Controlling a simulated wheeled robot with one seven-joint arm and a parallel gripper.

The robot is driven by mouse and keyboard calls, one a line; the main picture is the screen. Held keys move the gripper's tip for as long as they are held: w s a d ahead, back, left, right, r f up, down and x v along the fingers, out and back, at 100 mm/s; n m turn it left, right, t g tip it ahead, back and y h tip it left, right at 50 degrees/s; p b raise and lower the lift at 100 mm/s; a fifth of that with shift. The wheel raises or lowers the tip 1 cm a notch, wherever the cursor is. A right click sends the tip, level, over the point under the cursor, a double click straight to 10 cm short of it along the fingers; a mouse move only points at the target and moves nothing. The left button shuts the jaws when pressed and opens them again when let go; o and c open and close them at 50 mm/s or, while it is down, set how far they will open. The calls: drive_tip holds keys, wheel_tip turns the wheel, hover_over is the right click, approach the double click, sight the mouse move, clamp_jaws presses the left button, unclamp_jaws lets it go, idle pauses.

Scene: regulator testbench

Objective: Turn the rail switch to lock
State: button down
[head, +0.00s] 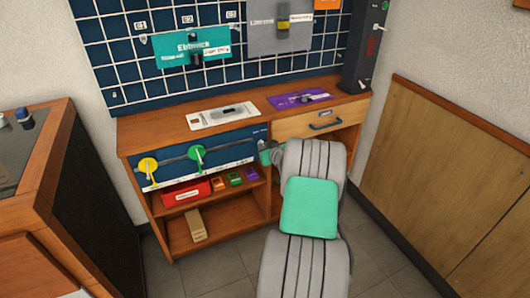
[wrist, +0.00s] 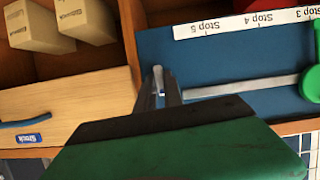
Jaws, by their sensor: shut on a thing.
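The blue rail panel (head: 222,150) is on the front of the wooden bench, with a grey rail running across it. A yellow knob (head: 148,165) and a green knob (head: 197,153) sit on the rail. In the wrist view, which is upside down, the rail (wrist: 240,87) runs to my gripper (wrist: 160,82). My gripper is shut on a small grey switch lever (wrist: 158,72) by the rail's end, near the panel's drawer-side edge. In the head view my gripper (head: 267,152) is partly hidden by my arm. The switch's markings cannot be read.
A strip with stop labels (wrist: 250,22) lies along the panel's lower edge. A drawer (head: 305,123) with a blue handle is right of the panel. A red bin (head: 186,193) and small coloured boxes stand on the shelf below. A purple plate (head: 300,99) lies on the benchtop.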

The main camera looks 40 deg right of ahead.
drive_tip(key=shift+w+a+f+n+h+b, duration=0.15)
drive_tip(key=shift+n+h+b, duration=0.75)
drive_tip(key=shift+n+b, duration=0.85)
drive_tip(key=shift+s+a+f+n+h+b, duration=0.1)
drive_tip(key=shift+n+h+b, duration=0.9)
drive_tip(key=shift+b, duration=1.3)
drive_tip(key=shift+r, duration=0.15)
drive_tip(key=c, duration=1.5)
unclamp_jaws()
drive_tip(key=shift+o, duration=0.2)
